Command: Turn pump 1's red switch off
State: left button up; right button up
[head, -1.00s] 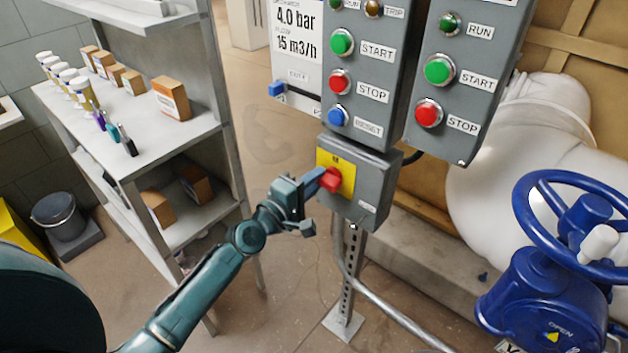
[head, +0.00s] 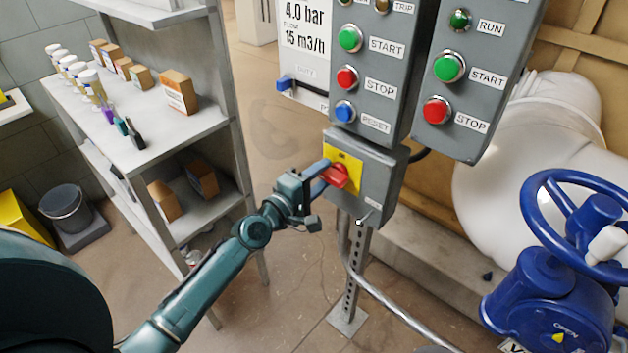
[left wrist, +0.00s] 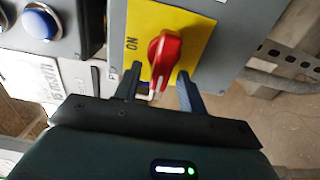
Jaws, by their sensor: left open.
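The red switch (head: 336,176) sits on a yellow plate (head: 352,168) on the front of a small grey box (head: 376,190). In the left wrist view the red switch (left wrist: 166,52) has a handle with a pale mark at its near end, and ON is printed on the yellow plate (left wrist: 200,32) to its left. My left gripper (head: 324,180) is open at the switch. In the left wrist view its fingers (left wrist: 158,86) stand apart, one on each side of the handle's near end, with gaps visible. My right gripper is not in view.
Above the box hangs a grey panel with green START (head: 350,38), red STOP (head: 346,78) and blue RESET (head: 345,111) buttons. A second panel (head: 478,100) is to its right. Shelving (head: 150,130) with boxes stands left. A blue valve wheel (head: 535,205) is at right.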

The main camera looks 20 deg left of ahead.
pick_arm(q)
jog(key=b+v, duration=0.2)
jog(key=v, duration=1.1)
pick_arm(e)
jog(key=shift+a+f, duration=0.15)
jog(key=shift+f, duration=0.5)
pick_arm(q)
jog(key=shift+s, duration=0.1)
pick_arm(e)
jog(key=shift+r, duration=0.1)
pick_arm(q)
jog(key=s+d+f+m+g+y+p, duration=0.2)
jog(key=s+d+f+m+g+p, duration=0.3)
jog(key=s+d+f+m, duration=0.3)
jog(key=s+f+m+g, duration=0.1)
jog(key=s+f+m, duration=0.3)
jog(key=m, duration=0.5)
jog(key=shift+s+d+y, duration=0.35)
jog(key=shift+s+y, duration=0.05)
jog(key=shift+s, duration=0.1)
jog(key=shift+f, duration=0.15)
jog(key=shift+c, duration=0.3)
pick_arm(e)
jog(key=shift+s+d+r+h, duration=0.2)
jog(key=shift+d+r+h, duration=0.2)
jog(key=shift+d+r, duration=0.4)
